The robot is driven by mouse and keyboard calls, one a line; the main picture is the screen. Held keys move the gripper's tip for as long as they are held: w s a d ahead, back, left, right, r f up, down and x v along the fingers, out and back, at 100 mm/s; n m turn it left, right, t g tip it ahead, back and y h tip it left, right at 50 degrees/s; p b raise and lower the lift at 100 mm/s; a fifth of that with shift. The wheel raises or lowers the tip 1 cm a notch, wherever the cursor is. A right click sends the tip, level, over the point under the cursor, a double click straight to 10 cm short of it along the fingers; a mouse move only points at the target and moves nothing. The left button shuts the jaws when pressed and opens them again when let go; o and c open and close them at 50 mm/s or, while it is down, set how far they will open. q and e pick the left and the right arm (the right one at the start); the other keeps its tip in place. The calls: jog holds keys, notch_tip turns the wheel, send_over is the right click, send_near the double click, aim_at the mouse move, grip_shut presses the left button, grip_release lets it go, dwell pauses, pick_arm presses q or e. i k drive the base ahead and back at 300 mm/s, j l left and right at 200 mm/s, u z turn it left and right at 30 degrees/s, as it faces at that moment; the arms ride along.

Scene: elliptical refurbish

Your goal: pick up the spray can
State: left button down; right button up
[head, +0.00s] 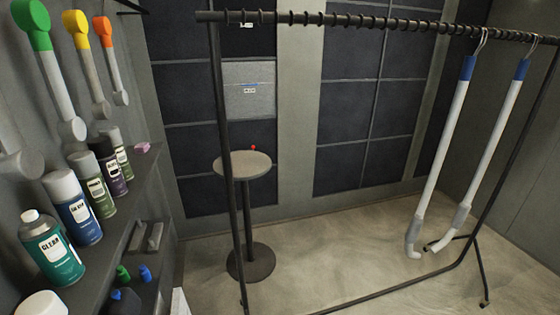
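Several spray cans stand upright in a row on a dark wall shelf at the left. The nearest is a teal can labelled "CLEAR" (52,248) with a grey nozzle top. Behind it are a blue can with a white cap (75,208), a green can (97,190), a purple can with a black cap (108,166) and a grey-capped can (120,153) at the far end. Which one the task means cannot be told from the view. Neither of my grippers shows in the head view.
A black clothes rack (222,130) with two hanging white tubes (440,150) stands ahead. A small round table (243,165) with a red ball (253,147) is behind it. Tools with green (38,30), yellow and orange ends hang above the shelf (135,190). A pink block (142,148) sits at its far end.

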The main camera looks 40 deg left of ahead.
aim_at(44, 239)
jog(key=u, duration=2.75)
